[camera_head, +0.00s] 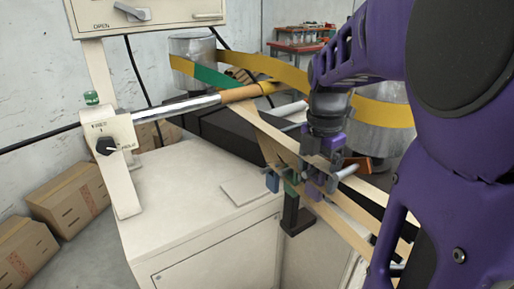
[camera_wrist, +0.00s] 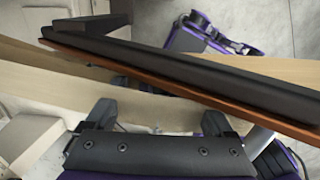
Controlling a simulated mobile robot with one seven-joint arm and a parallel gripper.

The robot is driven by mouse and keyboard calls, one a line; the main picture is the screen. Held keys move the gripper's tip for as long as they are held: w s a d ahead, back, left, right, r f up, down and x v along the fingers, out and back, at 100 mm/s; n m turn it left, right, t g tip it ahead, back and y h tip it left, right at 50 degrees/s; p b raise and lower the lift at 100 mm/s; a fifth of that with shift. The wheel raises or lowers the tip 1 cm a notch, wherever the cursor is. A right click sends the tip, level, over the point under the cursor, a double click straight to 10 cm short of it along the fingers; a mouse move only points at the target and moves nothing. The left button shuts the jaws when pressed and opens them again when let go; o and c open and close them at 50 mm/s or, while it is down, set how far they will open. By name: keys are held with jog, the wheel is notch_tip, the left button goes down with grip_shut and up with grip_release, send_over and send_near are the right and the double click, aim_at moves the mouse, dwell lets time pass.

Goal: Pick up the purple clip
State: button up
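A small purple clip (camera_head: 312,184) is at the beige strip (camera_head: 345,203) in the head view, at the right end of a short row. A green clip (camera_head: 291,187) and a blue clip (camera_head: 272,181) are to its left. My gripper (camera_head: 322,165) is right above the purple clip and overlaps it in the picture, so I cannot tell whether they touch. In the wrist view my gripper (camera_wrist: 158,128) has its two dark fingers wide apart, with a beige strip (camera_wrist: 140,100) beyond them. I cannot make out the purple clip in that view.
A long dark bar with an orange-brown edge (camera_wrist: 190,75) crosses the wrist view close to the fingers. A metal roller (camera_head: 190,103) and yellow and green bands (camera_head: 215,78) are behind. A cream cabinet (camera_head: 185,200) stands below; cardboard boxes (camera_head: 75,200) lie left.

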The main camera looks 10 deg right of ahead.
grip_shut()
